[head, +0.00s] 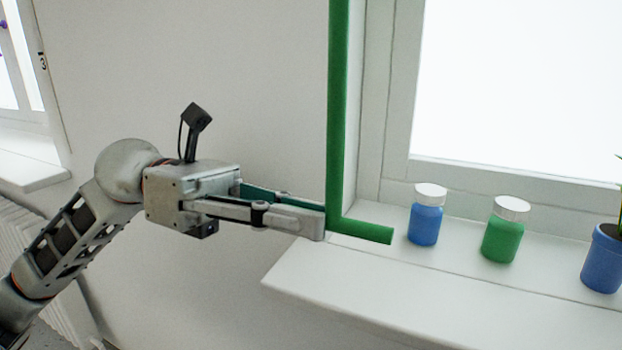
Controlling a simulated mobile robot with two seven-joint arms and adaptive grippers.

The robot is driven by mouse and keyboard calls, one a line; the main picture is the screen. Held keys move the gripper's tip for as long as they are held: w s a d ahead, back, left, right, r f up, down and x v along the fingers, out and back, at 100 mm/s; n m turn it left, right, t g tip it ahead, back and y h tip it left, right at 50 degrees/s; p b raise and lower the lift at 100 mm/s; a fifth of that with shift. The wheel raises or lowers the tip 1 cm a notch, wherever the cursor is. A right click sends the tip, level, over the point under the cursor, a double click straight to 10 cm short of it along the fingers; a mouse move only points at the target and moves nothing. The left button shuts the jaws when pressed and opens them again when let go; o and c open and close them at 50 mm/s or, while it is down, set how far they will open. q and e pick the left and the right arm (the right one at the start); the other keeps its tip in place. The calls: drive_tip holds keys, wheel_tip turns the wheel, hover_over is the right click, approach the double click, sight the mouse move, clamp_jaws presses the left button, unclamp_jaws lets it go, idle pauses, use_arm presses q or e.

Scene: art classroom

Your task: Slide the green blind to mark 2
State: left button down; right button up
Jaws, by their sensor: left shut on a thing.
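The green blind shows as a narrow upright green strip (337,110) at the left edge of the window recess, running out of the top of the picture. A short round green piece juts right from its bottom, just above the sill. My left gripper (322,220) comes in from the left and is shut on the lower end of the strip. The exact contact is partly hidden by the near finger. A small dark "3" mark (42,60) is on the wall edge at the far left. No mark 2 shows. My right gripper is not in view.
On the white windowsill (345,285) stand a blue jar (425,222), a green jar (503,235) and a blue plant pot (603,262), right of the blind. Another window and sill (25,165) are at far left, with a radiator (20,225) below. The wall between is bare.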

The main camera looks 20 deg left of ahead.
use_arm(q)
drive_tip(key=shift+f, duration=0.65)
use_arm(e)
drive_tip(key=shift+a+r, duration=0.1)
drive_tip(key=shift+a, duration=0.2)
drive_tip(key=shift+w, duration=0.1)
use_arm(q)
drive_tip(key=c, duration=2.1)
unclamp_jaws()
drive_tip(key=shift+r, duration=0.1)
drive_tip(key=shift+a, duration=0.1)
drive_tip(key=a, duration=1.2)
drive_tip(key=shift+w, duration=0.25)
